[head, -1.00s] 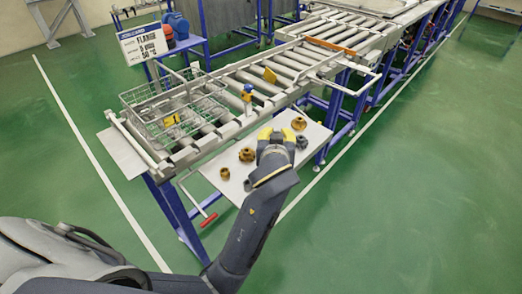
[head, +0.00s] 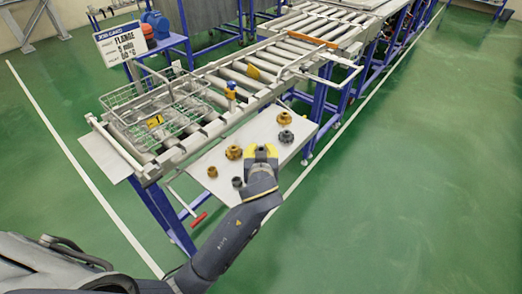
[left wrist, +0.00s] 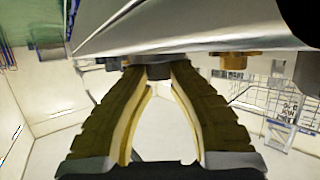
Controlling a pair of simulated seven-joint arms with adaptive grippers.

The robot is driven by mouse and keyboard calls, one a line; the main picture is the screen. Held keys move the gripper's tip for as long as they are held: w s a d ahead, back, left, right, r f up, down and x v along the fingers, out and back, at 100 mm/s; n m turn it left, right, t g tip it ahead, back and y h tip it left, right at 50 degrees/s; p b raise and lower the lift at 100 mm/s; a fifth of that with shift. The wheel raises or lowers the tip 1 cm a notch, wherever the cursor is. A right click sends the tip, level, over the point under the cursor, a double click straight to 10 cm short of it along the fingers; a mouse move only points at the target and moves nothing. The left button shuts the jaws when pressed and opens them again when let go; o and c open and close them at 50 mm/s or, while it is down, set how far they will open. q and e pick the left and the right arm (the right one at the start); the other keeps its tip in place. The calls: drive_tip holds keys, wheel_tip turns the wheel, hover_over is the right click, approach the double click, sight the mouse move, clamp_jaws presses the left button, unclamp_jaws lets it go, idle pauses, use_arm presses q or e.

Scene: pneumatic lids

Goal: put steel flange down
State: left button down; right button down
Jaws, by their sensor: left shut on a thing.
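My left gripper (head: 262,152) is over the near part of the pale plate (head: 200,158) beside the roller conveyor. It is shut on a dark grey part, the steel flange (left wrist: 158,72), which shows between the fingertips in the left wrist view. The fingers hide most of it in the head view. I cannot tell whether it touches the plate. Another grey flange (head: 286,136) stands on the plate to the right of the gripper, and a dark grey part (head: 237,182) stands at the near left. My right gripper is not in view.
Brass parts stand on the plate: one at the back right (head: 284,118), one left of the gripper (head: 233,152) and a smaller one (head: 212,171) farther left. A wire basket (head: 150,110) and a blue-and-yellow item (head: 231,92) are on the conveyor. The plate's middle has some bare room.

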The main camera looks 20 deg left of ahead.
use_arm(q)
drive_tip(key=c, duration=1.2)
unclamp_jaws()
drive_tip(key=shift+f, duration=0.15)
drive_tip(key=shift+c, duration=0.2)
drive_tip(key=shift+r, duration=0.2)
drive_tip(key=v, duration=0.6)
drive_tip(key=shift+s+d, duration=0.1)
drive_tip(key=o, duration=0.3)
drive_tip(key=shift+s+d+r, duration=0.15)
drive_tip(key=shift+s+r, duration=0.1)
drive_tip(key=shift+s, duration=0.3)
